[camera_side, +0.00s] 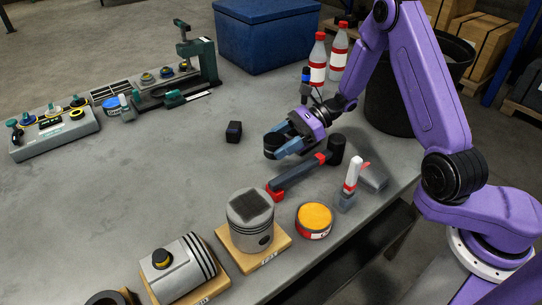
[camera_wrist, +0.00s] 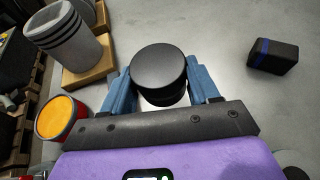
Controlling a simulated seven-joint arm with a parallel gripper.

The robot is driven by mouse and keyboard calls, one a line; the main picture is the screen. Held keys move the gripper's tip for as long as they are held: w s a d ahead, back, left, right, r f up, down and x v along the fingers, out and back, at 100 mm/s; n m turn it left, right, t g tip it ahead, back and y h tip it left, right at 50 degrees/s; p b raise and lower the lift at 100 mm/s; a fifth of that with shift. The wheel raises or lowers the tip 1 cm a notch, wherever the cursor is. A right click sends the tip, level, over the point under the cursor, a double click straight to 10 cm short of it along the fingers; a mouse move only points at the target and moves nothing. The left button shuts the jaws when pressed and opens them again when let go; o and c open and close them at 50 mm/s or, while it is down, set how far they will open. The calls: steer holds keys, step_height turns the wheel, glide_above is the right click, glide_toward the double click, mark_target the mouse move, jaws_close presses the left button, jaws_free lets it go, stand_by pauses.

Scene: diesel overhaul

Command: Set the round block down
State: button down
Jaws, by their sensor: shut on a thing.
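The round block (camera_wrist: 158,68) is a black cylinder with a flat, smooth top. My gripper (camera_wrist: 160,84) is shut on it, with a blue finger on each side in the wrist view. In the side view the round block (camera_side: 272,142) sits at the fingertips of my gripper (camera_side: 276,146), low over the grey table (camera_side: 170,165). I cannot tell whether its underside touches the table, as the fingers partly hide its lower part.
A small black block with a blue stripe (camera_wrist: 273,54) stands apart; it also shows in the side view (camera_side: 233,131). A piston (camera_side: 250,222) and an orange-topped tin (camera_side: 314,220) stand nearer the edge. Left is clear.

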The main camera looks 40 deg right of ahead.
mark_target(271, 165)
steer(key=shift+w+a+f, duration=0.2)
steer(key=shift+w+f, duration=0.4)
steer(key=shift+f, duration=0.1)
steer(key=shift+w+a+f, duration=0.15)
steer(key=shift+w+f, duration=0.4)
steer(key=shift+f, duration=0.15)
steer(key=shift+w+f, duration=0.15)
steer(key=shift+f, duration=1.55)
steer(key=shift+f, duration=0.1)
steer(key=shift+c, duration=1.3)
jaws_free()
steer(key=shift+f, duration=0.1)
